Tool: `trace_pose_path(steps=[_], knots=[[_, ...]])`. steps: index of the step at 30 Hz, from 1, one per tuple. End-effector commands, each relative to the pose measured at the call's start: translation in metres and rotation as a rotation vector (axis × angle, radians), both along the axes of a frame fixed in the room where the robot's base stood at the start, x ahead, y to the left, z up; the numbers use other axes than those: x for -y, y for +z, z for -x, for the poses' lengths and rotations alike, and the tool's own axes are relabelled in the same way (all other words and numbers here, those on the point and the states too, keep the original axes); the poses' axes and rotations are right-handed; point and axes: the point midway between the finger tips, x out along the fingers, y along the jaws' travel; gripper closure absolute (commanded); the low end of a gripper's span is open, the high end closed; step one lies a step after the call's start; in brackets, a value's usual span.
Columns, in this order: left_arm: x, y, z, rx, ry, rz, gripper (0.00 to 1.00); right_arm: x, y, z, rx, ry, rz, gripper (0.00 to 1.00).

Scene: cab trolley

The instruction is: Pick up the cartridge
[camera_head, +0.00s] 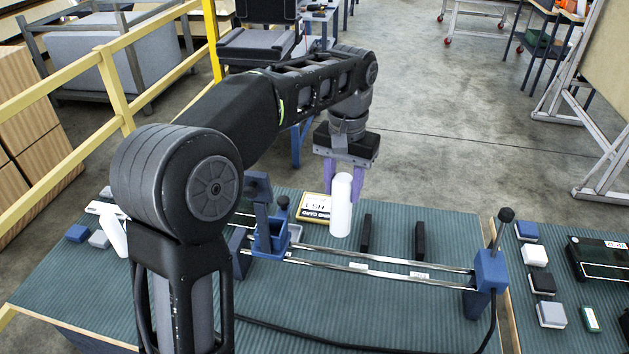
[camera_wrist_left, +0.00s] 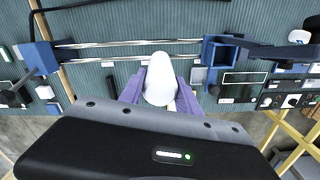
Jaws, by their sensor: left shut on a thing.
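A white cylindrical cartridge (camera_head: 341,208) hangs upright between the purple fingers of my left gripper (camera_head: 343,178). It also shows end-on in the left wrist view (camera_wrist_left: 160,80), with the left gripper's fingers (camera_wrist_left: 158,98) closed against its two sides. The cartridge appears to be above the green ribbed table mat (camera_head: 400,330), beyond the metal rails; the exact gap below it is hard to tell. My right gripper is in neither view.
Two metal rails (camera_head: 380,268) run between a blue carriage (camera_head: 270,236) and a blue end block (camera_head: 490,270). Two black bars (camera_head: 367,234) lie beyond them. Another white cylinder (camera_head: 113,236) leans at left. A black cable crosses the front.

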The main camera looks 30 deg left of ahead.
Motion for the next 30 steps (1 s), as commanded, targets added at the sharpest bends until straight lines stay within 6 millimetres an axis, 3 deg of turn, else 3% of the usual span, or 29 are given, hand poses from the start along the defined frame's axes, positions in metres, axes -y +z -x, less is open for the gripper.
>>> trace_pose_path(steps=[7,30], knots=[[0.017,0.001,-0.006,0.001,-0.001,0.001,1.0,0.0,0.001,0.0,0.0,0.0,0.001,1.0],[0.018,0.001,-0.006,0.002,-0.001,0.001,1.0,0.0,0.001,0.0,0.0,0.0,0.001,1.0]])
